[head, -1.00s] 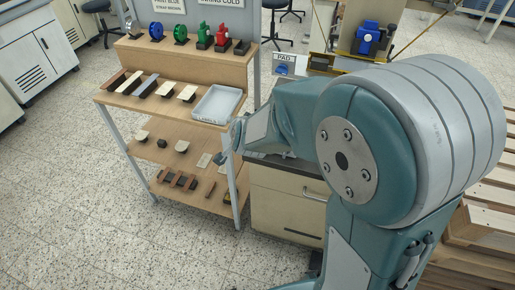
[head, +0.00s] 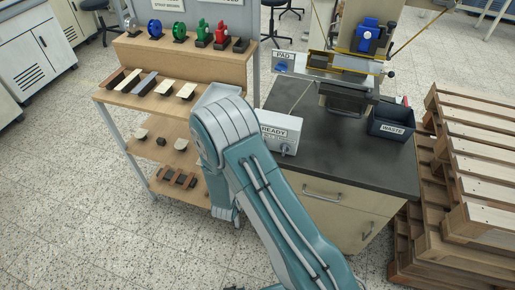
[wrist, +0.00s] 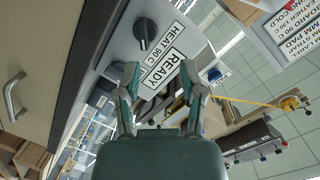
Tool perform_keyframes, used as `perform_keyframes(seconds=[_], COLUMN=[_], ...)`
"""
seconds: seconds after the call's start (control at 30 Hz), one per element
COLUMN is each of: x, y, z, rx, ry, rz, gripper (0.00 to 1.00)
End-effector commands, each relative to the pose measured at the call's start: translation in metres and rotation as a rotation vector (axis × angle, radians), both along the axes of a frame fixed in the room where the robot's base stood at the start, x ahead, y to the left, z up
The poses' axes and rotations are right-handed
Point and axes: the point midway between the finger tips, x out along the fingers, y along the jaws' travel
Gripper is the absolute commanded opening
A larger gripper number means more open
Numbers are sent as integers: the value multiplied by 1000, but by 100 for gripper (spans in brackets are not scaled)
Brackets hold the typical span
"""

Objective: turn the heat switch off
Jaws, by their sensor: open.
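The heat switch is a dark round knob (wrist: 145,31) on a pale control box. In the wrist view it sits near the top, beside a "HEAT 90 C" label (wrist: 161,52) and a "READY" label (wrist: 164,67). In the head view the white box (head: 283,127) stands on the dark bench top, with the knob (head: 284,149) low on its front. My gripper (wrist: 159,76) is open and empty in the wrist view. Its fingers point toward the box, and the knob lies beyond the left fingertip, apart from it. In the head view my arm hides the gripper.
The foil press (head: 350,75) stands behind the box on the bench (head: 340,150). A waste bin (head: 392,122) is at the bench's right, and stacked pallets (head: 465,180) stand beyond.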

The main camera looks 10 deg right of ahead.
Motion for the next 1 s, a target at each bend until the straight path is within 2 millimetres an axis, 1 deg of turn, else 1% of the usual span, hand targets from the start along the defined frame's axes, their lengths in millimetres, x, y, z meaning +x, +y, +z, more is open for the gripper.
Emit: perform_keyframes(seconds=[0.03, 0.13, 0.27, 0.37, 0.47, 0.8, 1.0], x=[-6, -16, -24, -23, -15, 38, 62], y=[0, -3, -4, -6, -11, -42, -55], z=[-11, -22, -28, -29, -28, -28, -28], rx=[-21, -52, -75, -79, -78, -76, -78], ry=[-19, -64, -100, -107, -108, -109, -107], rz=[-12, -33, -46, -50, -52, -54, -50], gripper=[51, 51, 51, 51, 51, 51, 51])
